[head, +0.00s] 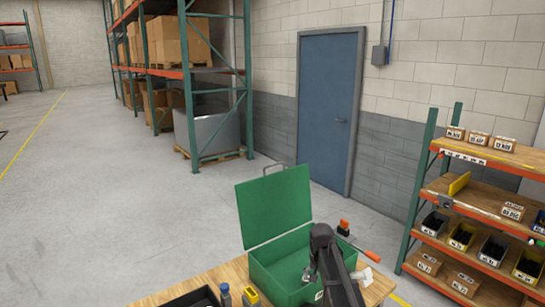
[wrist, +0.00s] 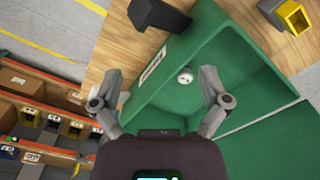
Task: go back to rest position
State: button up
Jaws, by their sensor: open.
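My gripper (wrist: 158,98) is open in the wrist view, its two fingers spread apart with nothing between them. It is above the right side of an open green metal box (wrist: 245,65). A small round white and grey item (wrist: 185,76) shows at the box's inner side in the wrist view.
An orange-and-black tool (head: 343,227) is by the box's back right. A yellow-and-grey item (head: 250,296) and a dark tray (head: 190,299) are at the table's front. A shelf rack (head: 480,210) with bins stands at right. Open floor (head: 110,190) lies at left.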

jog(key=s+d+f+n+b, duration=0.1)
jog(key=s+f+b, duration=0.3)
jog(key=s, duration=0.6)
jog(key=s+f+n+b, duration=0.2)
jog(key=s+f+b, duration=0.2)
jog(key=s, duration=0.6)
jog(key=shift+d, duration=0.35)
jog(key=shift+f, duration=0.1)
